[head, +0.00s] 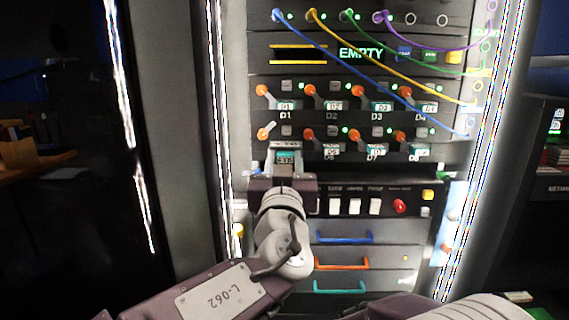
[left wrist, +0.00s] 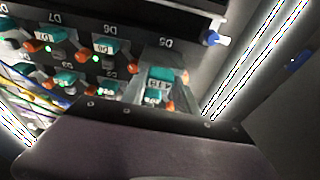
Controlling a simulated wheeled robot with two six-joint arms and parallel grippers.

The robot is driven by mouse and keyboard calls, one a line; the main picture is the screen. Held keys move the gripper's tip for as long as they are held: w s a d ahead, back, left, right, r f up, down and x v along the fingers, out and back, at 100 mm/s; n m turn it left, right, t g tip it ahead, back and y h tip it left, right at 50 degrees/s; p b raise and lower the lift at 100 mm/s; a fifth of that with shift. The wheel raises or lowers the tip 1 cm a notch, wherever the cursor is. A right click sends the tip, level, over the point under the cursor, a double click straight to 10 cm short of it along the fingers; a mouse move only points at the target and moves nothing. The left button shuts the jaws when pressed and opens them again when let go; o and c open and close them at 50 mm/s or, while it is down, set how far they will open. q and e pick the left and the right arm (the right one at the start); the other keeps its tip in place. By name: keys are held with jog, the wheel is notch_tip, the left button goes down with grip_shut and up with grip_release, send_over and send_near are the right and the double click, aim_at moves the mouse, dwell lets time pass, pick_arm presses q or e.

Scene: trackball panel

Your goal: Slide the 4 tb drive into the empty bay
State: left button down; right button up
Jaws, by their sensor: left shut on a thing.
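My left gripper (head: 284,180) is shut on a grey drive (head: 286,145) with a teal label, in front of the left end of the lower drive row. The drive also shows in the left wrist view (left wrist: 154,76), next to the printed D5, beyond the gripper's dark edge (left wrist: 150,112). The D5 bay is mostly hidden behind the drive and gripper; I cannot tell how far in the drive sits. An orange-tipped lever (head: 266,131) stands at the upper left of that bay. My right gripper is out of view.
Drives with orange levers fill the upper row (head: 330,103) and the rest of the lower row (head: 370,148). Coloured cables (head: 400,85) cross the panel above. Switches (head: 355,206), a red button (head: 399,206) and drawers with coloured handles (head: 342,238) lie below.

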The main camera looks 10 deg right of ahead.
aim_at(285, 151)
pick_arm(q)
jog(key=shift+f+x, duration=0.2)
jog(key=shift+x, duration=0.7)
jog(key=shift+f+x, duration=0.2)
jog(key=shift+x, duration=0.75)
jog(key=shift+f+x, duration=0.15)
jog(key=shift+x, duration=0.55)
jog(key=shift+f+x, duration=0.15)
jog(key=shift+x, duration=0.55)
jog(key=c, duration=0.9)
grip_release()
jog(key=shift+r, duration=0.1)
jog(key=shift+o, duration=0.2)
jog(key=shift+s+b, duration=0.3)
jog(key=b+v, duration=0.1)
jog(key=v, duration=0.7)
jog(key=shift+s, duration=0.2)
jog(key=shift+a, duration=0.15)
